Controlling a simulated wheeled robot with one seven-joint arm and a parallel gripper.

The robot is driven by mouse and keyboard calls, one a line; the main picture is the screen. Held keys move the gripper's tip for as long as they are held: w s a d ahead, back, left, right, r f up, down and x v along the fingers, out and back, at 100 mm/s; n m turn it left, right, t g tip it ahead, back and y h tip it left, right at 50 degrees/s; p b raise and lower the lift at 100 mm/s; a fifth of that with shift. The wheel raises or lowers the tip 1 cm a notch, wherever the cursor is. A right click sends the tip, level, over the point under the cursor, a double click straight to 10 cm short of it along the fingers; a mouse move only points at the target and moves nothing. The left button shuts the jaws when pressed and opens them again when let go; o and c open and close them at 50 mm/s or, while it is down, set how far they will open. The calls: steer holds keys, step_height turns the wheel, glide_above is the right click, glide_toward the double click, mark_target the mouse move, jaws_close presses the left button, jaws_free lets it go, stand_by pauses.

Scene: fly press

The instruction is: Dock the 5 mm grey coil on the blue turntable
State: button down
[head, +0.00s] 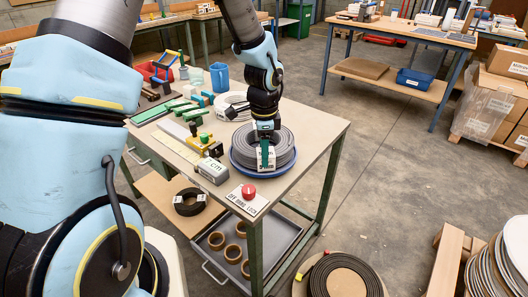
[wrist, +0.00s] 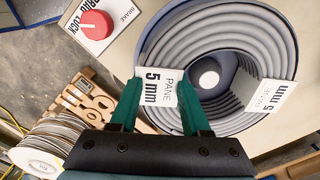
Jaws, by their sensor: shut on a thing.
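The grey coil (head: 284,150) lies flat over the blue turntable (head: 237,166) on the workbench. Its white label (wrist: 158,88) reads 5 mm PANE in the wrist view, and a second label (wrist: 268,96) shows on the far side. My gripper (head: 265,155) points down at the coil's near side. In the wrist view, its green fingers (wrist: 160,95) are on either side of the first label, shut on the coil's ring. The turntable's rim shows around the coil's lower left. I cannot tell whether the coil rests fully on the turntable.
A red knob (head: 249,191) on a white plate stands at the bench's front corner. A grey block (head: 212,170) and a yellow fixture (head: 203,143) are left of the coil. A pale coil (head: 229,101) lies behind. Bare tabletop (head: 318,135) is free to the right.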

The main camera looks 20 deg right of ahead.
steer(key=shift+f, duration=0.3)
steer(key=c, duration=0.7)
jaws_free()
steer(key=shift+o, duration=0.2)
step_height(320, 180, up, 11)
steer(key=p, duration=0.9)
steer(key=shift+a, duration=0.1)
